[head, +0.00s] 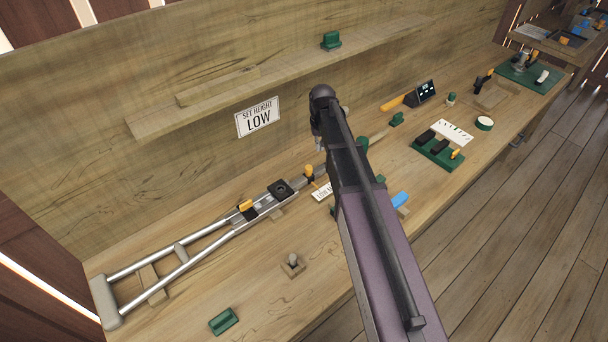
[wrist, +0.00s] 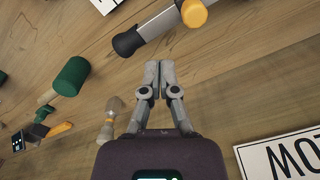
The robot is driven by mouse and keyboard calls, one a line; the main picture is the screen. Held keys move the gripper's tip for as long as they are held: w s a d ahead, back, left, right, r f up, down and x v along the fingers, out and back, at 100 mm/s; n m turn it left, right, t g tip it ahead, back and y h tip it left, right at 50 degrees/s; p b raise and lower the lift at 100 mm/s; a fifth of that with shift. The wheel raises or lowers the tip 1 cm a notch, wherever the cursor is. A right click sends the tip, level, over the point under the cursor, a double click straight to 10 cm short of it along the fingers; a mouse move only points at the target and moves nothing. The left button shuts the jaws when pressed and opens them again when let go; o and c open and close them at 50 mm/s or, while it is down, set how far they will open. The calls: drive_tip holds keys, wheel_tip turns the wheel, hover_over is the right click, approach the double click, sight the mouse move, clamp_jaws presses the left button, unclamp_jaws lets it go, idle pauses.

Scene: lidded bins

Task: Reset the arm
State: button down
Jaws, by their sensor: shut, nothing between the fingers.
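My arm reaches up across the middle of the head view, over the workbench (head: 262,290). Its far end stands in front of the bench's back wall, near a sign reading "SET HEIGHT LOW" (head: 257,117). My gripper shows in the wrist view (wrist: 152,78), with its two grey fingers together and nothing between them. In the head view only a small grey part of it shows beside the dark arm link, and the fingertips are hard to make out. Part of the sign (wrist: 285,155) also shows at the lower right of the wrist view.
A metal crutch (head: 190,247) lies on the bench at left. A shelf (head: 280,75) runs along the wall. A green tray (head: 438,152) is at right. A green-headed tool (wrist: 72,76) shows in the wrist view.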

drive_tip(key=shift+r, duration=0.15)
drive_tip(key=s+d, duration=0.2)
drive_tip(key=s, duration=0.9)
drive_tip(key=s+d, duration=0.2)
drive_tip(key=s, duration=0.9)
drive_tip(key=shift+s+m, duration=0.15)
drive_tip(key=shift+m, duration=0.25)
drive_tip(key=shift+d, duration=0.1)
drive_tip(key=shift+s, duration=0.1)
